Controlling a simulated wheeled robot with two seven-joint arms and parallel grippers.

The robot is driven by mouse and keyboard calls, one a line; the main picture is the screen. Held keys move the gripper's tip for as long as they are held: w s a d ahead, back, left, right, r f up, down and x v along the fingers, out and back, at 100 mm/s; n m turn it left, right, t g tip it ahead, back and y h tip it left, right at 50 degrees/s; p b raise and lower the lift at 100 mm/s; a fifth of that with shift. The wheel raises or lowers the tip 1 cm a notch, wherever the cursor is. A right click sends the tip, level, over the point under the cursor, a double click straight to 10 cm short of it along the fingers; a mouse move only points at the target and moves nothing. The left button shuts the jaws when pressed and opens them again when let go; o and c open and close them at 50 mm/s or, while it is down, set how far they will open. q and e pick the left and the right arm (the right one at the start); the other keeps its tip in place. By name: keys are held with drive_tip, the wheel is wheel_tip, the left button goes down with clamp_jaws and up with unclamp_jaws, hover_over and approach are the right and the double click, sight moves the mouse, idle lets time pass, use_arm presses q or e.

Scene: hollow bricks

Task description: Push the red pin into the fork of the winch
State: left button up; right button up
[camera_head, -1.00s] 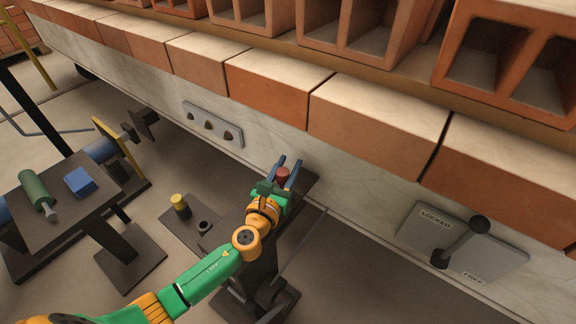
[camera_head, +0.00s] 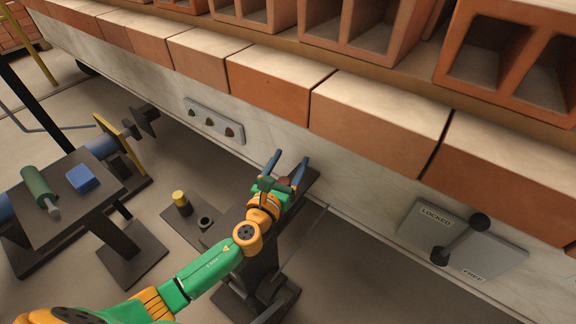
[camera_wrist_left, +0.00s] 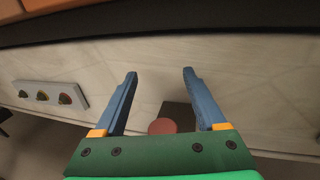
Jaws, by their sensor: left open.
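The red pin (camera_head: 285,182) shows only its round top, between and near the base of my left gripper's fingers. In the left wrist view the red top (camera_wrist_left: 162,126) lies just beyond the green palm edge, between the two blue fingers, with gaps on both sides. My left gripper (camera_head: 290,157) is open, over a dark stand (camera_head: 240,222) by the pale wall; its fingertips also show in the wrist view (camera_wrist_left: 160,73). The fork is hidden or cannot be made out, so I cannot tell how deep the pin sits. My right gripper is not in view.
A lever plate (camera_head: 420,222) marked LOCKED and FREE is on the wall at right. A plate with three knobs (camera_head: 214,121) is at left. A yellow-topped peg (camera_head: 181,202) and dark ring (camera_head: 205,222) stand left of my arm. A table (camera_head: 65,205) holds a green-handled tool and blue block.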

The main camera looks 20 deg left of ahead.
use_arm(q)
drive_tip(key=s+d+r+p, duration=0.3)
drive_tip(key=s+r+p, duration=0.5)
drive_tip(key=s+r, duration=0.3)
drive_tip(key=s, duration=0.2)
drive_tip(key=shift+s+d+r, duration=0.25)
drive_tip(key=shift+s+r, duration=0.05)
